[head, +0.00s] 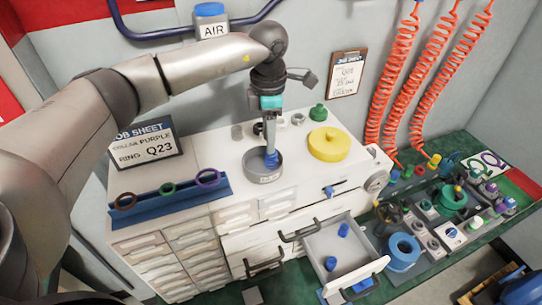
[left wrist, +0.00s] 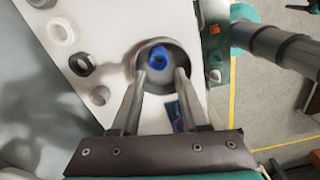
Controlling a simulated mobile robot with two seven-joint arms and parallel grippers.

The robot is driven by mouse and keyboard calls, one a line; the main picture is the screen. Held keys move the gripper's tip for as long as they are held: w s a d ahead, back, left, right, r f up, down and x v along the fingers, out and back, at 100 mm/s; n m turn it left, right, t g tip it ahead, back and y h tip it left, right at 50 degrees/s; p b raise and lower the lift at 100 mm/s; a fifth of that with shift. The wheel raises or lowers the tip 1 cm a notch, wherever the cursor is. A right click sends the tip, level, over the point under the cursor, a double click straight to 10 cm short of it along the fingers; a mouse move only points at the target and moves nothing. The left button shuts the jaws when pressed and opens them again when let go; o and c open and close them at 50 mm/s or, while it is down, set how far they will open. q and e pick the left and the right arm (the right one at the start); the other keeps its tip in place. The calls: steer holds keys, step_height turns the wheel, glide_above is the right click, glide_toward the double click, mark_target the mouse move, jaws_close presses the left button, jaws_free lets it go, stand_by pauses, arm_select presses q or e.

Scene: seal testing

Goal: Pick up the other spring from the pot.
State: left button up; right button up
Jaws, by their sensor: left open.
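The pot (head: 265,178) is a small grey round cup on the white cabinet top, and it also shows in the left wrist view (left wrist: 184,54). A blue spring (head: 272,159) is inside it; in the left wrist view the spring (left wrist: 158,57) lies toward the far side of the pot. My left gripper (head: 268,148) points down over the pot, its fingertips at about the rim. In the left wrist view the two fingers (left wrist: 160,76) are apart with nothing between them, and the spring is just beyond the tips. My right gripper is in neither view.
A yellow round part (head: 329,145), a green part (head: 318,112) and small rings stand behind and right of the pot. A blue rack (head: 170,196) with rings is at left. An open drawer (head: 340,246) holds blue pieces. Orange coiled hoses (head: 402,75) hang at right.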

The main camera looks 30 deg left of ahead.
mark_target(271, 159)
arm_select(q)
steer(key=shift+w+d+f+p, duration=0.15)
steer(key=shift+f+p, duration=0.15)
steer(key=shift+f, duration=1.25)
steer(key=shift+w+f+p, duration=0.1)
steer(key=shift+f+p, duration=0.2)
steer(key=shift+f, duration=1.25)
jaws_close()
